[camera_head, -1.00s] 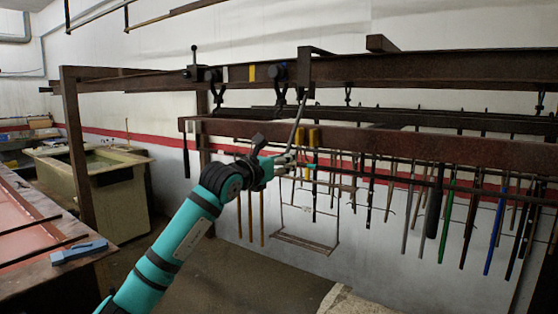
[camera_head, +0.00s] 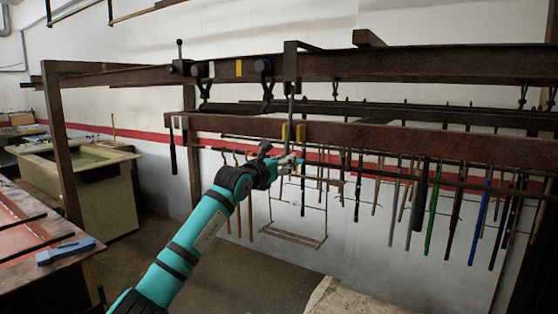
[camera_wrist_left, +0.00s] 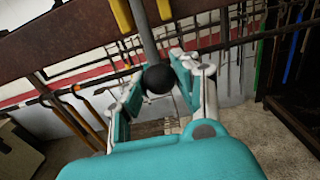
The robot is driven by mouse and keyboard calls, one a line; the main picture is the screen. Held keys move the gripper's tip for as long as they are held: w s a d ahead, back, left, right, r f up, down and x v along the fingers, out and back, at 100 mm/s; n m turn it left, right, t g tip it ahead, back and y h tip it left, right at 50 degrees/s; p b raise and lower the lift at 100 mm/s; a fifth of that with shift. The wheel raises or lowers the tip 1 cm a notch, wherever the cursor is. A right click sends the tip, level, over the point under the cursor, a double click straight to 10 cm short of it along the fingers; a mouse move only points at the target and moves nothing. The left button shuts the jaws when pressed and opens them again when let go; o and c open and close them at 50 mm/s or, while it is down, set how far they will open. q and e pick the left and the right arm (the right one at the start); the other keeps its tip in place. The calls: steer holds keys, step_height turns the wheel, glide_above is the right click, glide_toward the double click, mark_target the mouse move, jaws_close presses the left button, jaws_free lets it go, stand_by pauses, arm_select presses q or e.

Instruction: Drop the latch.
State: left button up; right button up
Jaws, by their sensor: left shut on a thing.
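My left gripper (camera_head: 288,161) is shut on the black ball knob (camera_wrist_left: 158,79) at the lower end of a thin grey rod (camera_head: 291,100). The rod hangs nearly upright from a dark bracket (camera_head: 290,62) on the upper rail (camera_head: 400,66). In the left wrist view the rod (camera_wrist_left: 147,35) runs up from the knob, between the fingers. A small upright lever (camera_head: 180,50) with a dark knob stands on a block on the upper rail, farther left. I cannot tell which part is the latch. My right gripper is not in view.
A lower rusty beam (camera_head: 400,138) with yellow marks (camera_head: 300,132) passes close behind the rod. Dark trolley wheels (camera_head: 263,66) sit on the upper rail. Several hanging tools (camera_head: 420,195) fill the right. A blue block (camera_head: 65,251) lies on the left bench.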

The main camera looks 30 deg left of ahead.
arm_select(q)
steer(key=shift+w+d+p, duration=0.1)
steer(key=shift+w+p, duration=0.3)
steer(key=shift+w, duration=0.2)
steer(key=shift+w+d+f+p, duration=0.15)
steer(key=shift+w+p, duration=0.65)
steer(key=shift+w, duration=0.85)
steer(key=o, duration=1)
steer(key=shift+f, duration=0.1)
steer(key=shift+o, duration=0.2)
